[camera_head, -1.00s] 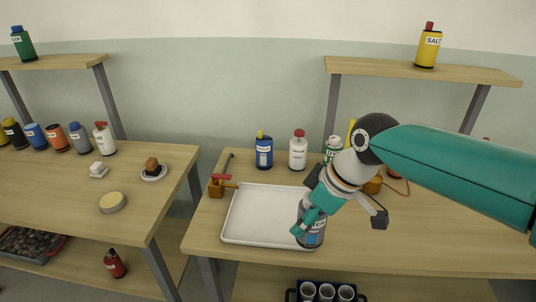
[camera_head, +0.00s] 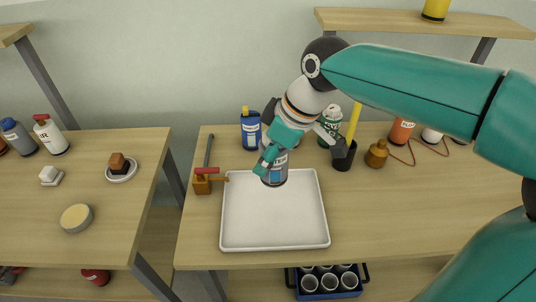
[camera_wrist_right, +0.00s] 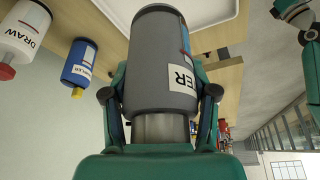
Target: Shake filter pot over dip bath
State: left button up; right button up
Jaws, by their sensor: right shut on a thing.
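The filter pot (camera_head: 274,174), a grey cylinder with a blue-and-white label, hangs from my right gripper (camera_head: 272,152) in the head view. The gripper is shut on it, with teal fingers at its sides. In the wrist view the grey pot (camera_wrist_right: 164,62) fills the middle between the fingers, its label upside down. The dip bath (camera_head: 274,235), a shallow white tray, lies empty on the table. The pot overlaps the tray's back edge in the head view; its height above is unclear. A teal part at the wrist view's upper right may be my left gripper (camera_wrist_right: 296,12); its jaws are unclear.
Behind are a blue bottle (camera_head: 251,132), a green-and-white can (camera_head: 330,122), a dark cup (camera_head: 343,158) and a brown jar (camera_head: 377,153). Table space right of the tray is clear.

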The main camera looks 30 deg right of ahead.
jog(key=r, duration=0.5)
jog(key=shift+w, duration=0.25)
jog(key=f, duration=0.5)
jog(key=shift+s+f, duration=0.35)
jog(key=shift+s, duration=0.05)
jog(key=shift+w+r, duration=0.25)
jog(key=r, duration=0.4)
jog(key=shift+w+r, duration=0.1)
jog(key=shift+w, duration=0.1)
jog(key=shift+s+r, duration=0.25)
jog(key=shift+r, duration=0.05)
jog(key=shift+s+f, duration=0.1)
jog(key=shift+f, duration=2.85)
jog(key=shift+s+r, duration=0.1)
jog(key=shift+r, duration=0.05)
